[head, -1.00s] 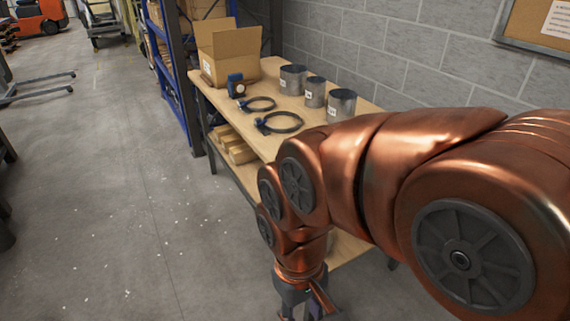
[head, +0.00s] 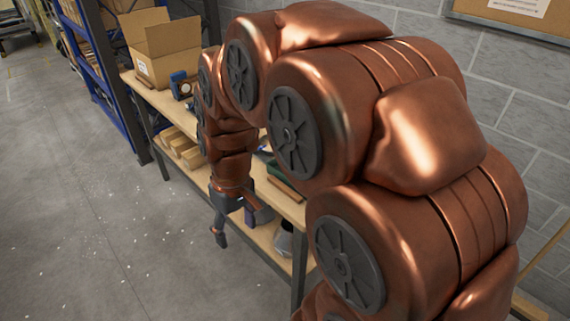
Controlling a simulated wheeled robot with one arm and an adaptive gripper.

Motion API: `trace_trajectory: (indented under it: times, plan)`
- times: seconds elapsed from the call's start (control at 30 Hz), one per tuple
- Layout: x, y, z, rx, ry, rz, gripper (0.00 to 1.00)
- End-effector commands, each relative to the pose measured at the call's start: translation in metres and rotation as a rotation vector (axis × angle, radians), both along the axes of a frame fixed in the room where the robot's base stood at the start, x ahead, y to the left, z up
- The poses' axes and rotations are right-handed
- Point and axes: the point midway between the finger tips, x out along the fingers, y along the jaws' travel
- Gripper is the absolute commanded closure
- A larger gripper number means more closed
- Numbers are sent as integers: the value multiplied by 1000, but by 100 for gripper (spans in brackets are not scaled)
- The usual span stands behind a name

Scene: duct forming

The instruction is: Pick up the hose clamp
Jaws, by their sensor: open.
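No hose clamp can be made out clearly in the head view; my arm covers most of the tabletop. My gripper (head: 242,227) hangs at the end of my arm, pointing down in front of the workbench's near long side. Its fingers are apart and hold nothing visible.
An open cardboard box (head: 160,48) and a small blue device (head: 180,84) stand on the bench's left end. A blue rack (head: 112,95) stands left of the bench. The floor (head: 75,210) in front is clear.

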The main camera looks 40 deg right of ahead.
Motion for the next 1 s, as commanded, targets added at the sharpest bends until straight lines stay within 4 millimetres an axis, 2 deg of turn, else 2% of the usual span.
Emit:
trace_trajectory:
  times: [0.03, 0.2, 0.43, 0.6, 0.7, 0.9, 1.0]
  plan:
    - [16, -14, 2, 5, -17, -9, 35]
    - [64, -63, 0, 15, -83, -12, 35]
    - [114, -148, -9, 0, -174, -23, 35]
    - [133, -216, -21, -26, -229, -34, 35]
    - [138, -249, -28, -44, -253, -39, 35]
    - [140, -296, -38, -73, -284, -47, 35]
    - [140, -308, -42, -79, -290, -48, 35]
